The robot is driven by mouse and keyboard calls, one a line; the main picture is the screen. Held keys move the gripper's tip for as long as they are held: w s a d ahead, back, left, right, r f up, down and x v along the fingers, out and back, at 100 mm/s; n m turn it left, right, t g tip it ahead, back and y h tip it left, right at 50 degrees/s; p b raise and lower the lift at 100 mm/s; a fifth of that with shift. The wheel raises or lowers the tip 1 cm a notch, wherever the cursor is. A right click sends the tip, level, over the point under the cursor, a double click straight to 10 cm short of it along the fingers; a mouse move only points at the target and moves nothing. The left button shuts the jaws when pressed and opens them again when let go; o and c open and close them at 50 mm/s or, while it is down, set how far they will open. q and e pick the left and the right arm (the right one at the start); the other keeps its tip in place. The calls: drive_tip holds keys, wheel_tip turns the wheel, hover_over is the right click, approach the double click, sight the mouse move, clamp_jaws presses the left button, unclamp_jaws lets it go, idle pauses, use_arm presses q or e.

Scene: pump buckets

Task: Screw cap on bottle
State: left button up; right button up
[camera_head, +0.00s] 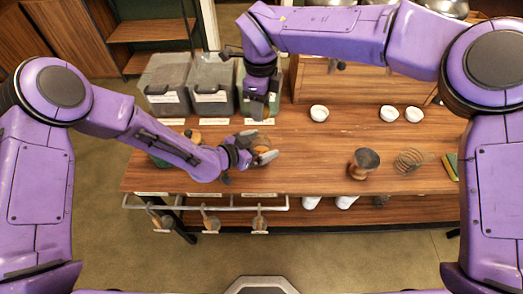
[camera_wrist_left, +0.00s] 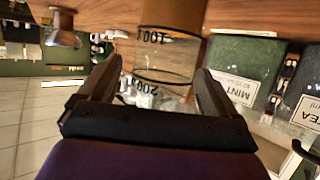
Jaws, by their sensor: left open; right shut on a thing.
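A clear bottle with measure marks and brown contents (camera_wrist_left: 165,65) stands on the wooden counter, between the two fingers of my left gripper (camera_wrist_left: 158,85) in the left wrist view. It also shows in the head view (camera_head: 261,147), partly hidden by my left gripper (camera_head: 258,147). The left fingers are open, one on each side of the bottle. My right gripper (camera_head: 258,112) points down just behind the bottle in the head view. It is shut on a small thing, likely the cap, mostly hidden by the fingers.
Grey lidded bins (camera_head: 165,82) stand at the back left. White cups (camera_head: 319,113) are at the back right. A wooden-and-metal vessel (camera_head: 363,164), a wire coil (camera_head: 409,160) and a sponge (camera_head: 451,167) stand at right. The counter's middle (camera_head: 320,165) is clear. Handled tools hang along the front rail.

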use_arm(q)
drive_tip(key=shift+x, duration=1.25)
use_arm(e)
drive_tip(key=shift+w+f, duration=0.1)
drive_tip(key=shift+w, duration=0.05)
use_arm(q)
drive_tip(key=shift+a, duration=0.1)
drive_tip(key=c, duration=1.5)
use_arm(e)
drive_tip(key=shift+f, duration=2.45)
drive_tip(key=shift+f, duration=0.1)
drive_tip(key=shift+a+f, duration=0.1)
drive_tip(key=shift+f, duration=0.7)
drive_tip(key=shift+f, duration=0.4)
